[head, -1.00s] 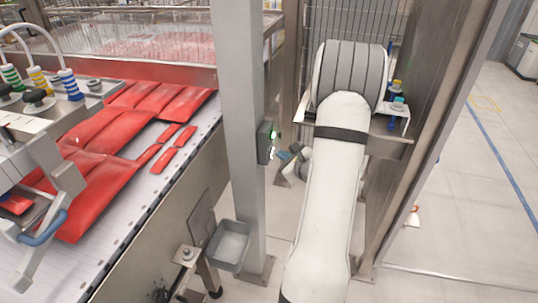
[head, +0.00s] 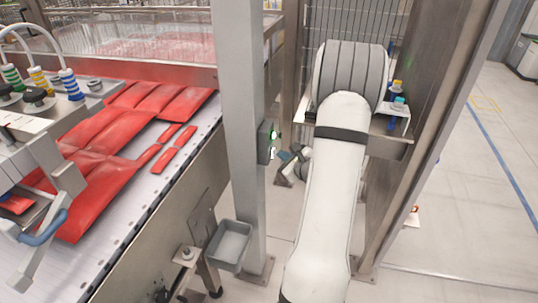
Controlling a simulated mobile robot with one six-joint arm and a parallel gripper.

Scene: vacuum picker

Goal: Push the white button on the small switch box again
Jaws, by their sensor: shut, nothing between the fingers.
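The small dark switch box (head: 264,142) is fixed to the right side of the grey upright post. A green-lit button (head: 274,134) shows on its right-hand face. The white button (head: 272,153) shows as a small pale spot below it. My gripper (head: 282,156) is small in view, just right of the box and close to the height of the white button. It is shut and holds nothing. A narrow gap seems to lie between the fingertips and the button, but I cannot tell for sure if they touch. My own white arm hides part of the wrist.
The grey post (head: 242,100) stands left of my gripper. A grey bin (head: 230,245) hangs low on it. A conveyor (head: 180,185) with red packs lies to the left. A metal shelf (head: 388,140) with small bottles stands right of my arm. Open floor lies farther right.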

